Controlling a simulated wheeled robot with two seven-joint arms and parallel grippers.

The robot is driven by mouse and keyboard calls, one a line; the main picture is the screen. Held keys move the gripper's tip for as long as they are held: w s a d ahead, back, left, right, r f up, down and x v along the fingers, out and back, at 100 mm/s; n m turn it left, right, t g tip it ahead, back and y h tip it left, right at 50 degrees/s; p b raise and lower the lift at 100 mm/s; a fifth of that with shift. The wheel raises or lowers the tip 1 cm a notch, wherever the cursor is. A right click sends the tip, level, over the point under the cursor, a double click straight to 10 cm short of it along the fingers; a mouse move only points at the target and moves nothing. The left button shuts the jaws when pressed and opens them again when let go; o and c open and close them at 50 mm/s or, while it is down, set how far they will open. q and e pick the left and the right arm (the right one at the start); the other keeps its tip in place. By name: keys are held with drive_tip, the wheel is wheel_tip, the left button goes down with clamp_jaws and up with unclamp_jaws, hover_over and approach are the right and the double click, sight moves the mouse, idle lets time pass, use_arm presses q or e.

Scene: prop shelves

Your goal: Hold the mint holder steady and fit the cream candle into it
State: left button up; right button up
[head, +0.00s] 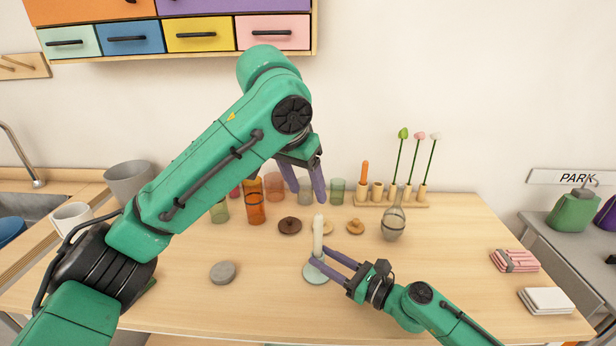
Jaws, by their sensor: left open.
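The cream candle (319,234) stands upright over the mint holder (316,277), a pale round piece on the table at the front middle. The candle's lower end is at the holder's middle, partly hidden by purple fingers; how deep it sits cannot be told. My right gripper (319,256) comes in from the right, low, with its fingers closed around the holder's middle at the candle's foot. My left gripper (305,190) is open and empty, above and behind the candle, pointing down in front of the cups.
A grey disc (223,272) lies to the left. A brown lid (290,226), a wooden lid (355,226) and a glass jar with a whisk (393,224) stand behind. Colored cups (256,207) and a peg rack with flowers (420,200) line the back. Pink cloths (515,260) lie right.

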drive_tip(key=o, duration=0.4)
drive_tip(key=shift+o, duration=0.2)
